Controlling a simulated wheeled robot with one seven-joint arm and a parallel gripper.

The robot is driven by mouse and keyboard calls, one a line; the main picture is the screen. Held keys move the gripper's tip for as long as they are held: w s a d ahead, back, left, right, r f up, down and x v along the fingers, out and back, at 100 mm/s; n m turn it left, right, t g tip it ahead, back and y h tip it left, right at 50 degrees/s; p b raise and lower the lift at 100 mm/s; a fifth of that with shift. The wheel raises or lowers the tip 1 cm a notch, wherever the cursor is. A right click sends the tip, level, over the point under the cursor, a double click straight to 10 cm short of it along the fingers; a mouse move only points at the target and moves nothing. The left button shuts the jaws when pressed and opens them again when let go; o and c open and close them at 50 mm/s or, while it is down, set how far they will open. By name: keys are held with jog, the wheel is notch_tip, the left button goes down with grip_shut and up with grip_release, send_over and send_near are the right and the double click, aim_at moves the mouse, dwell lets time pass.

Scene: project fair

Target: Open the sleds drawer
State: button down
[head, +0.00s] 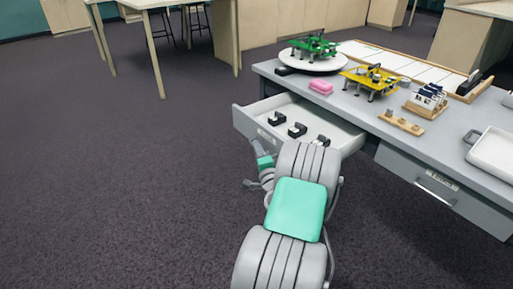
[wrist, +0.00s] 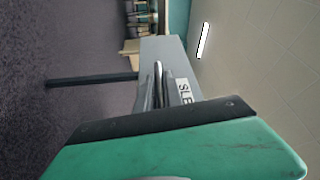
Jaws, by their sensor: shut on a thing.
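The sleds drawer (head: 246,123) is pulled well out of the left part of the grey workbench in the head view. Several small black-and-white sleds (head: 297,130) lie inside it. In the wrist view, the drawer front (wrist: 166,50) carries a label (wrist: 184,91) whose visible letters read "SLE". My gripper (wrist: 164,88) is shut on the drawer's metal handle (wrist: 158,70), beside the label. In the head view, my arm hides the handle and most of my fingers.
The workbench top (head: 345,107) holds a round white stand with a green model (head: 313,44), a yellow model (head: 373,79), a pink block (head: 321,87) and a white tray (head: 493,152). A second, closed drawer (head: 420,178) is at the right. Open carpet (head: 110,170) lies at the left.

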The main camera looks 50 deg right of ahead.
jog(key=c, duration=1.5)
grip_release()
jog(key=v, duration=0.8)
jog(key=shift+w, duration=0.1)
